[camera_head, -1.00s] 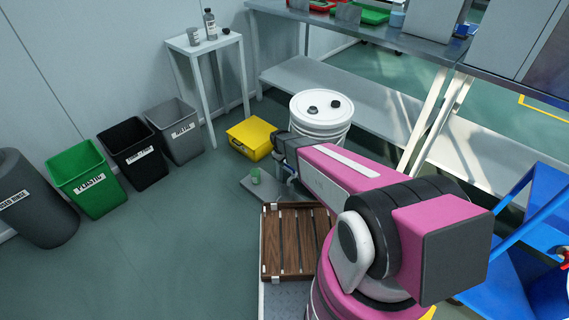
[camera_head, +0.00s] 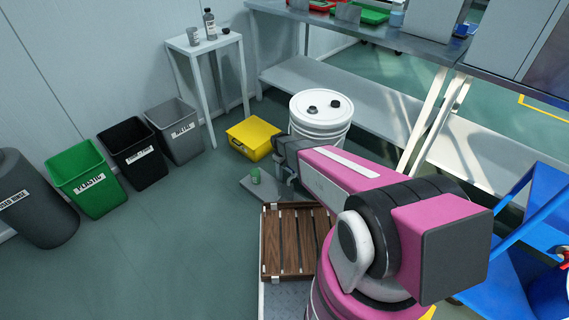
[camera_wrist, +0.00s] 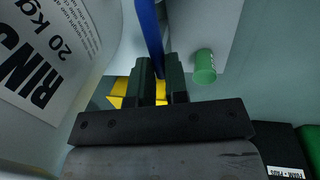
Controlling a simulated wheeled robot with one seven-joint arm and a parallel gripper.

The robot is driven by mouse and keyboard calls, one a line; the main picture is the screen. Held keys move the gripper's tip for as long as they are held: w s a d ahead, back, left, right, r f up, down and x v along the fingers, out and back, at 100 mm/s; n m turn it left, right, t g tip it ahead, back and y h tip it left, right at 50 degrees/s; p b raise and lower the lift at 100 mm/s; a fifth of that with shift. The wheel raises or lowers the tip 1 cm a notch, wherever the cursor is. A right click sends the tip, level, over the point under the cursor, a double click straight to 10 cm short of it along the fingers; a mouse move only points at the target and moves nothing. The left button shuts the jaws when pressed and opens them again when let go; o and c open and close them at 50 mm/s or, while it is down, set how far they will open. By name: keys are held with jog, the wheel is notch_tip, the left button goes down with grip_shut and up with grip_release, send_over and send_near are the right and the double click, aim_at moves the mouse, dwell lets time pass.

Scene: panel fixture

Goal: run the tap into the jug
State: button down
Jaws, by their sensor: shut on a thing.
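A white drum (camera_head: 318,128) stands behind my arm in the head view, and its side with a printed label fills the left of the wrist view (camera_wrist: 45,50). A blue bar (camera_wrist: 150,35), which looks like the tap's lever, runs down between my fingers. My gripper (camera_wrist: 161,70) is shut on it; in the head view the gripper (camera_head: 291,178) is small and partly hidden. The spout and any flow are hidden.
A wooden slatted crate (camera_head: 285,240) is in front of the plate. Several bins, one green (camera_head: 82,180), stand along the left wall. A steel bench (camera_head: 400,42) stands behind the drum. The floor at left is clear.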

jog(key=shift+s+a+n+t+y, duration=0.1)
jog(key=shift+s+a+n+y, duration=0.2)
jog(key=shift+s+n, duration=0.9)
jog(key=shift+s+a+n+t+y, duration=0.15)
jog(key=shift+s+n+y, duration=0.2)
jog(key=shift+n, duration=1.65)
jog(key=shift+s+a+n+t+y, duration=0.1)
jog(key=shift+s+a+n+y, duration=0.15)
jog(key=shift+s+n, duration=1)
jog(key=shift+w+n, duration=0.4)
jog(key=shift+n, duration=0.05)
jog(key=c, duration=1.1)
grip_release()
jog(key=v, duration=1)
jog(key=shift+s+r, duration=0.1)
jog(key=shift+r, duration=0.3)
